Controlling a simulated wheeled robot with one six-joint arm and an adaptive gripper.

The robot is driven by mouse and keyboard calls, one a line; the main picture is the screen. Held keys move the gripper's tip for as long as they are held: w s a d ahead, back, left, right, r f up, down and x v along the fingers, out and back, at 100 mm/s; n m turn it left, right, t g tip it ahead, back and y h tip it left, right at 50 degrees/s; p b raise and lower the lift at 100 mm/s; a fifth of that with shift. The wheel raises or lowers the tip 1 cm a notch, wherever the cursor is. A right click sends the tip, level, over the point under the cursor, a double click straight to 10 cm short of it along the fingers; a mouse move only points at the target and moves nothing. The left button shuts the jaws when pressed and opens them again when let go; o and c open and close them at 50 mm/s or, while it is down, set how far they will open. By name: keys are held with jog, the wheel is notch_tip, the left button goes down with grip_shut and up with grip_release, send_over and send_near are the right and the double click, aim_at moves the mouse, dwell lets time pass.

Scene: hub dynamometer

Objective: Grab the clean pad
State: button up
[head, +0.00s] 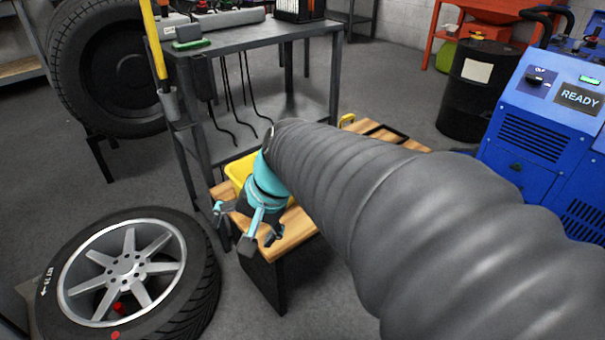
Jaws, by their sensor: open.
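I cannot pick out the clean pad for certain. My gripper (248,228), teal and grey, is open with its fingers spread. It hangs over the left end of a low wooden-topped bench (299,226). I see nothing between its fingers. A yellow tray or bin (238,170) shows on the bench behind the gripper, mostly hidden by it and by my grey sleeved arm. My arm also hides much of the bench top, so what lies there cannot be seen.
A wheel with a tyre (130,265) lies front left. A grey metal table (250,38) with a small green item (191,44) and hanging cables stands behind the bench. A black drum (478,90) and a blue machine (545,115) reading READY stand right.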

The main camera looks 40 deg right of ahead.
jog(key=w+d+f+m+t+y+b, duration=0.1)
jog(key=w+d+f+m+t, duration=0.2)
jog(key=d+m, duration=0.4)
jog(key=w+d+f+m+t, duration=0.1)
jog(key=w+d+f+m, duration=0.1)
jog(key=w+d+m, duration=0.5)
jog(key=w+d+f+m+t+y+b, duration=0.1)
jog(key=w+d+f+m+t, duration=0.15)
jog(key=d+m, duration=0.45)
jog(key=d+f+m+h, duration=0.1)
jog(key=d+m, duration=0.1)
jog(key=d, duration=0.3)
jog(key=d+f+m+t+h, duration=0.1)
jog(key=d+f, duration=0.1)
jog(key=d, duration=0.3)
jog(key=d+f+m+t+h, duration=0.1)
jog(key=d+m, duration=0.1)
jog(key=d, duration=0.3)
jog(key=shift+s+d+f+m+t+h+b, duration=0.25)
jog(key=shift+s+f+m+h+b, duration=0.05)
jog(key=shift+s+h+b, duration=0.1)
jog(key=shift+w+d+f, duration=0.1)
jog(key=shift+w+f, duration=0.1)
jog(key=shift+w, duration=0.1)
jog(key=x, duration=0.7)
jog(key=shift+w+f+b, duration=0.1)
jog(key=shift+w+b, duration=0.25)
jog(key=shift+x, duration=2.6)
jog(key=shift+s+f, duration=0.1)
jog(key=c, duration=1.2)
